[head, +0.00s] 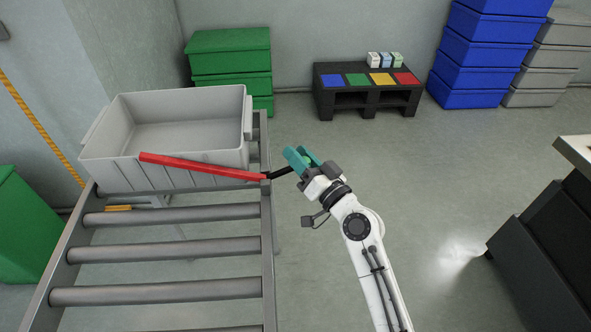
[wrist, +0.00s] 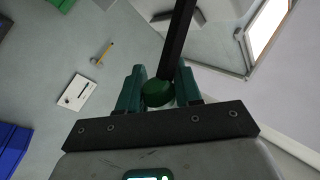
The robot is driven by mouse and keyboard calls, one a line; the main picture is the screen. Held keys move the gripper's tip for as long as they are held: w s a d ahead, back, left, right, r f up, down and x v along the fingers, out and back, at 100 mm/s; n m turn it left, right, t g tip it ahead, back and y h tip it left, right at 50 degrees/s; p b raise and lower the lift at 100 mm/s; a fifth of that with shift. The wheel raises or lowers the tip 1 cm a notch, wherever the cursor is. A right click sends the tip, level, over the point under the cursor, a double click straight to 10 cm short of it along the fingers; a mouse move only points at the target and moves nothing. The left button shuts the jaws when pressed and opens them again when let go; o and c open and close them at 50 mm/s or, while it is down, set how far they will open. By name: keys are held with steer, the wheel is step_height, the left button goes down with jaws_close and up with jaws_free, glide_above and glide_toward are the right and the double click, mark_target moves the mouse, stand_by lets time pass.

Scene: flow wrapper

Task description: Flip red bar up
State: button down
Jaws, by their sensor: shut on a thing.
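The red bar (head: 200,167) runs nearly level, sloping slightly down to the right, across the front of a grey crate (head: 205,182). Its right end is at the conveyor's side rail, where a black handle (head: 282,172) extends from it toward my gripper. My gripper (head: 303,159), with teal fingers, is right of the rail. In the wrist view my gripper (wrist: 159,92) is shut on a round green knob (wrist: 157,94) at the end of the black handle (wrist: 176,40). The red bar is not visible in the wrist view.
The crate sits on a roller conveyor (head: 160,291). A black stand (head: 368,98) with coloured squares and small boxes is at the back. Blue crates (head: 487,50) and green crates (head: 230,65) are stacked by the wall. A dark bench (head: 545,210) is at right; the floor between is clear.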

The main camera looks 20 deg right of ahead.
step_height(320, 180, down, 7)
steer(key=d+m+t+h+b, duration=0.1)
steer(key=m+t+h+b, duration=0.3)
steer(key=m+b, duration=0.6)
steer(key=b, duration=0.4)
steer(key=shift+s+h+b, duration=0.2)
steer(key=shift+h+b, duration=0.1)
steer(key=shift+h, duration=0.1)
steer(key=shift+d+m, duration=0.1)
steer(key=shift+m, duration=0.3)
steer(key=c, duration=0.8)
jaws_free()
steer(key=shift+r, duration=0.15)
steer(key=shift+b+v, duration=2.4)
steer(key=shift+v, duration=2.95)
